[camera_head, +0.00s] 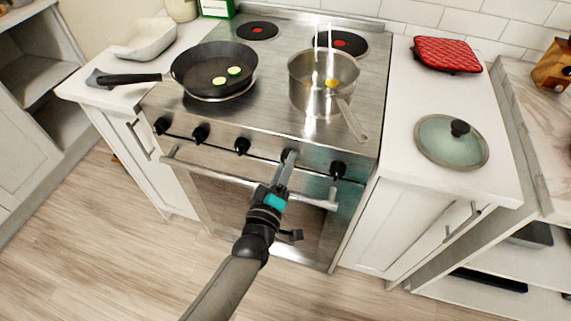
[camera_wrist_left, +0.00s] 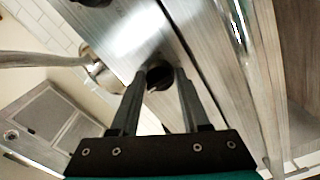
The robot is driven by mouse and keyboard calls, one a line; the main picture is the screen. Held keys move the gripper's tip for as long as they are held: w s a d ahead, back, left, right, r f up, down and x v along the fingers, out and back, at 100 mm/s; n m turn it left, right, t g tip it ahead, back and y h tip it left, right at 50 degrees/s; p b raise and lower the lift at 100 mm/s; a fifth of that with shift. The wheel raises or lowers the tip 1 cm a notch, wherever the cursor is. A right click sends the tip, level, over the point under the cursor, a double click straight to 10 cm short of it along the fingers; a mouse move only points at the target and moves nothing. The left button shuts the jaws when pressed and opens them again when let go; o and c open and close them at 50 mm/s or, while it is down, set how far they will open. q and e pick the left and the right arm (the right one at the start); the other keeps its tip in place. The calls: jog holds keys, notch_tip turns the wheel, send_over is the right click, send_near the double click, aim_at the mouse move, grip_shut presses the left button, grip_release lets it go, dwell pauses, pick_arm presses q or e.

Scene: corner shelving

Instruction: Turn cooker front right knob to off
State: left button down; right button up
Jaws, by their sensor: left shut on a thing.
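The cooker (camera_head: 250,118) is a steel stove with several black knobs along its front edge. My left gripper (camera_head: 286,164) reaches up from below to the second knob from the right (camera_head: 289,154). In the left wrist view its fingers (camera_wrist_left: 158,76) are on both sides of the round black knob (camera_wrist_left: 159,74), shut on it. The fingers partly hide the knob in the head view. The rightmost knob (camera_head: 338,169) stands free beside it. I cannot read the knob's setting. My right gripper is not in view.
A saucepan (camera_head: 323,84) stands on the right of the cooktop, its handle (camera_head: 352,120) pointing to the front. A frying pan (camera_head: 213,70) with green slices stands on the left. The oven handle (camera_head: 225,177) runs below the knobs. A glass lid (camera_head: 450,143) lies on the right counter.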

pick_arm(q)
jog(key=shift+c, duration=1.9)
grip_release()
jog(key=shift+s, duration=0.15)
jog(key=p+v, duration=0.2)
jog(key=v, duration=1.3)
